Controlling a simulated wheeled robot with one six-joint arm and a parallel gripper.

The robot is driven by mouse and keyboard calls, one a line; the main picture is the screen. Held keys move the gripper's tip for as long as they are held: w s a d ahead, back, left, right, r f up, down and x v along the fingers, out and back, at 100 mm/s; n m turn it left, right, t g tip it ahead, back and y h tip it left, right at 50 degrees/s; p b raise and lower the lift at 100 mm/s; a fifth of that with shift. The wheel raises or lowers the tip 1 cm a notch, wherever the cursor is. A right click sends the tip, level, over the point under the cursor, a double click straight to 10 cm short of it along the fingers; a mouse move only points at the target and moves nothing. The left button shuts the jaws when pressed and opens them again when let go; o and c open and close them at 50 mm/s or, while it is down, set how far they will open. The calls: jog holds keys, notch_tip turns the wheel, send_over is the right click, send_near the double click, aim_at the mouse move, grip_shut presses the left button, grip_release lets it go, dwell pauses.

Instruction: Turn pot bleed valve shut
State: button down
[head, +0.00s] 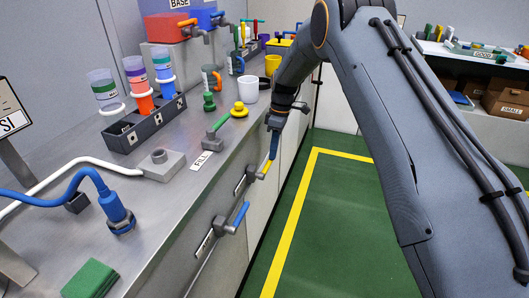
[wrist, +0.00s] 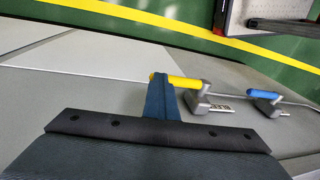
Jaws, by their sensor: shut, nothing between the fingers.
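On the cabinet front below the bench edge, a valve with a yellow lever (head: 265,168) sits by a small label, too small to read surely. In the wrist view the yellow lever (wrist: 184,82) runs sideways from its grey valve body (wrist: 197,102). My gripper (head: 272,157) is at the lever's free end, its blue fingers shut together with nothing between them. In the wrist view the fingertips (wrist: 161,78) overlap the lever near its tip; whether they touch it I cannot tell. A similar valve with a blue lever (head: 241,214) sits nearer the head camera.
The steel bench (head: 165,215) carries a green-handled valve (head: 217,126) by a FILL label, a vial rack (head: 145,123) and a blue hose (head: 80,180). A pipe (wrist: 300,103) runs past the blue valve. The green floor (head: 330,225) beside the cabinet is clear.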

jog(key=shift+f, duration=0.2)
jog(key=w+d+r, duration=0.4)
jog(key=w+r, duration=0.3)
jog(key=r, duration=0.3)
jog(key=s+d+r+m, duration=0.4)
jog(key=s+d+r, duration=0.1)
jog(key=s, duration=0.2)
jog(key=s+d+r+m+p, duration=0.1)
jog(key=s+d+m, duration=0.2)
jog(key=s, duration=0.9)
jog(key=s+d+r+m+t+h+p, duration=0.1)
jog(key=s+d+m+p, duration=0.1)
jog(key=s, duration=1.1)
jog(key=s+d+r+m+t+p, duration=0.1)
jog(key=s+d+m, duration=0.4)
jog(key=s, duration=0.8)
jog(key=shift+r+m+p, duration=0.2)
jog(key=shift+m+p, duration=0.25)
jog(key=shift+m, duration=0.35)
jog(key=shift+s, duration=0.1)
